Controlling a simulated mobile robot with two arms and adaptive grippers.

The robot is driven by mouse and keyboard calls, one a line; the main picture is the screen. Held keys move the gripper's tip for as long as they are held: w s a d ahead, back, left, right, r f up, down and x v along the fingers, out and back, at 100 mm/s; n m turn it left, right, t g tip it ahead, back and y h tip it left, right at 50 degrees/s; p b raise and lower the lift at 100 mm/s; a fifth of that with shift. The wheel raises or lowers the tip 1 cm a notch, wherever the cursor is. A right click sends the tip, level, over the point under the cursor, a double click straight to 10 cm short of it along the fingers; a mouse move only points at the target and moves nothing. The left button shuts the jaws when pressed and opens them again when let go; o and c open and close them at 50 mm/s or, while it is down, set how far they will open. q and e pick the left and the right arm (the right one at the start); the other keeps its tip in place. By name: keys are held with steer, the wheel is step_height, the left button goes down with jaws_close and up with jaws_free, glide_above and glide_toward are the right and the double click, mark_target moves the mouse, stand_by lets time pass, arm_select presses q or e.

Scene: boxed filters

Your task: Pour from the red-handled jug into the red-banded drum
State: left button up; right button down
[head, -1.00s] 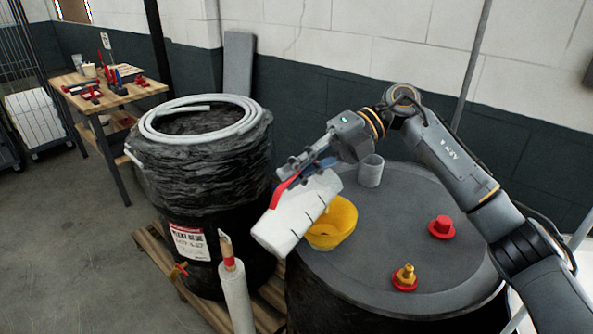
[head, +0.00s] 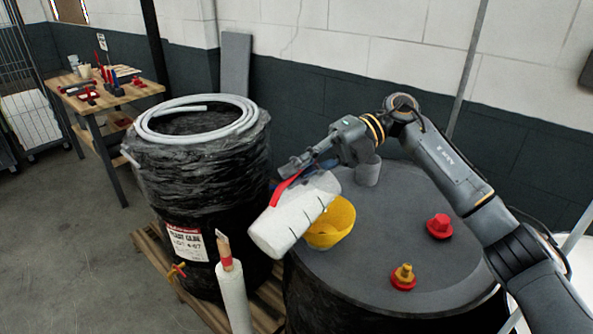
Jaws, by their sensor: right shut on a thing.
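The white jug (head: 292,216) with the red handle (head: 287,187) is held tilted, well over on its side, its lower end toward the lower left. My right gripper (head: 298,173) is shut on the red handle; its fingers partly hide the handle. The jug overlaps the left rim of a yellow funnel (head: 336,226), and I cannot tell whether they touch. The funnel stands on the grey top of a drum (head: 400,240). No red band shows on this drum. I see no stream of liquid. My left gripper is out of view.
A black-wrapped drum (head: 195,165) with a coiled grey hose (head: 238,127) stands at left on a wooden pallet (head: 152,248). A red cap (head: 439,226), a brass fitting (head: 403,276) and a grey cup (head: 368,171) sit on the drum top. A white roll (head: 233,295) stands in front.

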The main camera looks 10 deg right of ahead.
steer(key=shift+w+d+g+y, duration=0.3)
steer(key=shift+d+y, duration=0.15)
steer(key=shift+y, duration=0.05)
stand_by(1.0)
steer(key=shift+w+d+r+m+g+y, duration=0.15)
steer(key=shift+w+d+r+m+y, duration=0.2)
steer(key=shift+d+y, duration=0.2)
steer(key=shift+w+d+r+m+g+y, duration=0.15)
steer(key=shift+w+d+r+m+y, duration=0.1)
steer(key=shift+w+d+y, duration=0.25)
stand_by(2.7)
steer(key=shift+w+d+r+m+g+y, duration=0.2)
steer(key=shift+w+d+y, duration=0.2)
steer(key=shift+d+y, duration=0.15)
steer(key=shift+w+d+r+m+g+y, duration=0.1)
steer(key=shift+w+d+r+m+y, duration=0.1)
steer(key=shift+w+d+y, duration=0.25)
stand_by(1.8)
